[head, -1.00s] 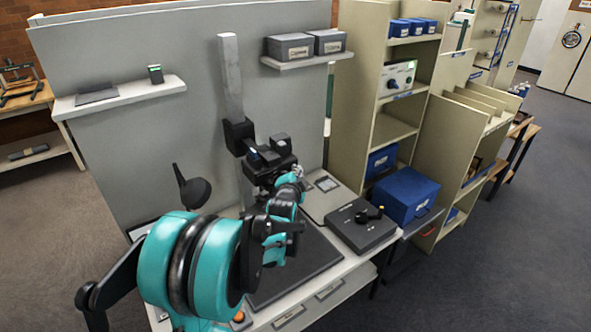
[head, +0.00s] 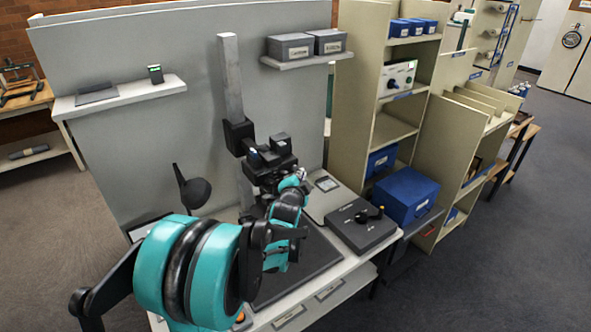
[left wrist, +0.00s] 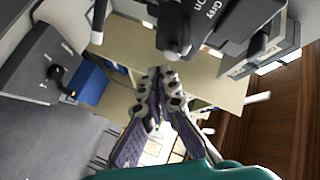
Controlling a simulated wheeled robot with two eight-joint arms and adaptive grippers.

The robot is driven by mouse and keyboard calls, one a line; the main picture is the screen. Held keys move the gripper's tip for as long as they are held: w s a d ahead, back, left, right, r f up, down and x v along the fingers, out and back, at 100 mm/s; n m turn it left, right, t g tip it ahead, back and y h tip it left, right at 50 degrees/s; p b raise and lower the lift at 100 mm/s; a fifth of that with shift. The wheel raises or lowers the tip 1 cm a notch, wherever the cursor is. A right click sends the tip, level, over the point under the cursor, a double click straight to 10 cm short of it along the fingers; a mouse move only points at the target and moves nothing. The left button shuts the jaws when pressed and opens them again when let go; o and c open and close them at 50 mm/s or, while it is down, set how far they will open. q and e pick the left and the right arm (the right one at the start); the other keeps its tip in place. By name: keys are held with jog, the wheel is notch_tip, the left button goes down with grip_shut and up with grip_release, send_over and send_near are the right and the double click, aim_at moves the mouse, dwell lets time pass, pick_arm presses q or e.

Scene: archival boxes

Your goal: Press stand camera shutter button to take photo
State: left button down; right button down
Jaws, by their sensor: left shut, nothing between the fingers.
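The black stand camera (head: 268,163) sits on the grey upright column (head: 231,80) above the copy stand's dark baseboard (head: 312,262). In the left wrist view the black camera body (left wrist: 205,22) fills the top, with a pale rounded knob (left wrist: 172,50) sticking down from it; I cannot tell whether this is the shutter button. My left gripper (left wrist: 160,74) is shut and empty, its fingertips just below that knob in the picture. In the head view my left gripper (head: 294,184) is beside the camera, partly hidden by my own wrist. Whether it touches the camera is unclear. My right gripper is out of view.
A dark control box (head: 361,226) with a knob stands right of the baseboard. A dark round lamp head (head: 195,192) is on the left. A blue box (head: 405,195) and shelving (head: 400,122) stand to the right. Grey panels (head: 120,135) close off the back.

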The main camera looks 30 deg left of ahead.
pick_arm(q)
jog(key=shift+s+d, duration=0.35)
jog(key=shift+d, duration=0.45)
jog(key=shift+s+d, duration=0.3)
jog(key=shift+d, duration=0.45)
jog(key=shift+s+d, duration=0.35)
jog(key=shift+d, duration=0.45)
jog(key=s+d+f+n+g+h, duration=0.3)
jog(key=s+d, duration=0.7)
jog(key=s, duration=0.3)
jog(key=s+d+f+n+g+h, duration=0.3)
jog(key=s+d, duration=0.6)
jog(key=s, duration=0.5)
jog(key=shift+s+d+n+g, duration=0.15)
jog(key=shift+d+n+g, duration=0.25)
jog(key=shift+n+g, duration=0.15)
jog(key=shift+f, duration=0.1)
